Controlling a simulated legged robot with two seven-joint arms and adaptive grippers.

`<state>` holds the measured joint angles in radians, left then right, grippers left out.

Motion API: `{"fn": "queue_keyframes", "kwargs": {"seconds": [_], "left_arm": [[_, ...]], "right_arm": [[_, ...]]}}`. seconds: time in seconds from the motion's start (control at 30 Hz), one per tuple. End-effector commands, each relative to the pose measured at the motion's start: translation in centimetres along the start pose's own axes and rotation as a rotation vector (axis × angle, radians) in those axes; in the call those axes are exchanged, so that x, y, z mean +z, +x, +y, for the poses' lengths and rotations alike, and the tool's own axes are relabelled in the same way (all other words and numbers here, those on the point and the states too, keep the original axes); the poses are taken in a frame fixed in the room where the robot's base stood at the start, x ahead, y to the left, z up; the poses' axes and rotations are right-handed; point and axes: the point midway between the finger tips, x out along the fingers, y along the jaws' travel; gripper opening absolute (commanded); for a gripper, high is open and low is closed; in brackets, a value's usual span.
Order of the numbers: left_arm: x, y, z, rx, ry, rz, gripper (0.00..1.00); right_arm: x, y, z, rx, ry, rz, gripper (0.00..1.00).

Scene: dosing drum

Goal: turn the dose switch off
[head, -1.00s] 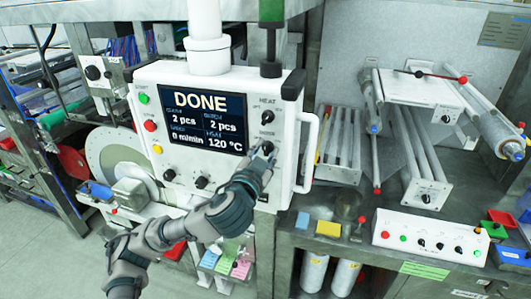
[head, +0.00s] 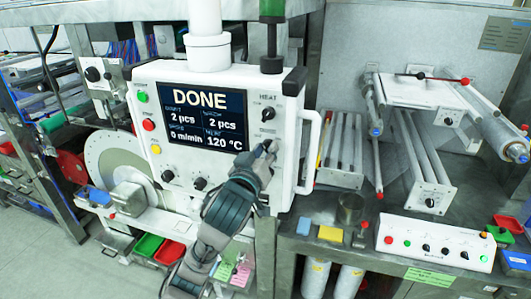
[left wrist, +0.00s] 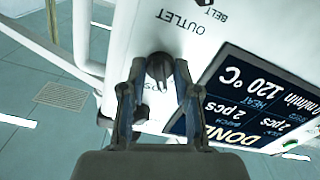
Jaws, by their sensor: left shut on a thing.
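The white control panel (head: 215,80) has a screen (head: 202,118) reading DONE, 2 pcs, 2 pcs, 0 m/min and 120 °C. My left gripper (head: 266,150) is at the panel's right column, below the HEAT knob (head: 268,114). In the left wrist view, the left gripper (left wrist: 158,72) has its fingers on both sides of a black knob (left wrist: 160,66), which I take for the dose switch. It is shut on that knob. The knob's label and pointer direction are largely hidden. The right gripper is not in view.
A white handle (head: 310,150) stands out just right of the gripper. Two more knobs, one at the lower left (head: 168,176) and one at the lower middle (head: 200,183), sit under the screen. A small white switch box (head: 433,238) lies on the bench at the right.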

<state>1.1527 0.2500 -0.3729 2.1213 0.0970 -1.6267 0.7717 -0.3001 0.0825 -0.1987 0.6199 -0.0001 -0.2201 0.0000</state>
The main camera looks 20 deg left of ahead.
Motion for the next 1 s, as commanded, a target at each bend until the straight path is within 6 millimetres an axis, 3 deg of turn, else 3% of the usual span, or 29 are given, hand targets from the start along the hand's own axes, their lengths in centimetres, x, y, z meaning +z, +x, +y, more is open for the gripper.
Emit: {"fn": "queue_keyframes", "kwargs": {"seconds": [0.4, 0.97, 1.0], "left_arm": [[-0.13, 0.02, -0.09, -0.001, -0.192, 0.002, 0.0], [-0.2, 0.0, -0.11, -0.001, -0.217, 0.005, 0.0], [-0.21, 0.0, -0.11, -0.001, -0.217, 0.005, 0.41]], "right_arm": [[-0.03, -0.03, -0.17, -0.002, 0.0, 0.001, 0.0], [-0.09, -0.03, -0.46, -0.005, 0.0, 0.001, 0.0], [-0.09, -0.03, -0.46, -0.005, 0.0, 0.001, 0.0]]}}
